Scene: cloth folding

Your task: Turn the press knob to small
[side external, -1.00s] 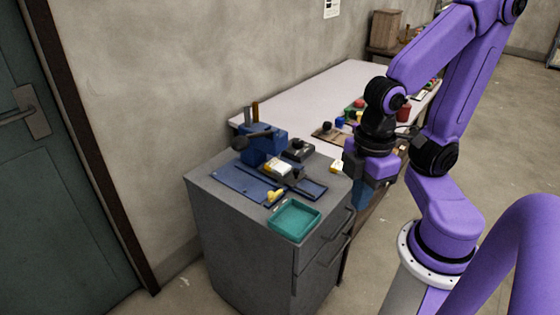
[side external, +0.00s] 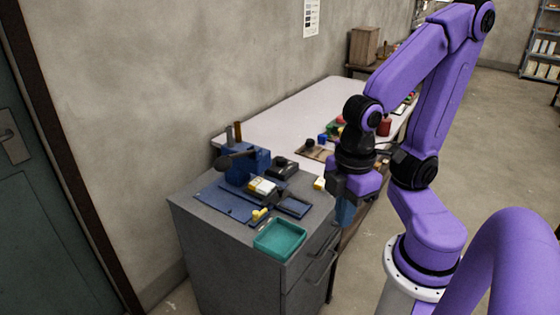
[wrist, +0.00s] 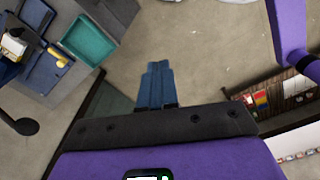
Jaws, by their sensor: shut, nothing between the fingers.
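The blue press (side external: 249,162) stands on the grey cabinet top, with a dark lever ending in a round black ball. A yellow knob (side external: 259,214) sits at the front of the press's blue base, near the teal tray. The yellow knob also shows at the upper left in the wrist view (wrist: 61,63). No size marking beside it is readable. My gripper (side external: 344,222) hangs to the right of the cabinet, apart from the press and knob. Its blue fingers are together and empty in the wrist view (wrist: 158,66), with floor beyond them.
A teal tray (side external: 262,248) lies at the cabinet's front corner. A dark box (side external: 282,168) and a white-and-yellow block (side external: 262,187) are by the press. Behind is a pale table (side external: 290,112) with several small items. Open floor lies right of the cabinet.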

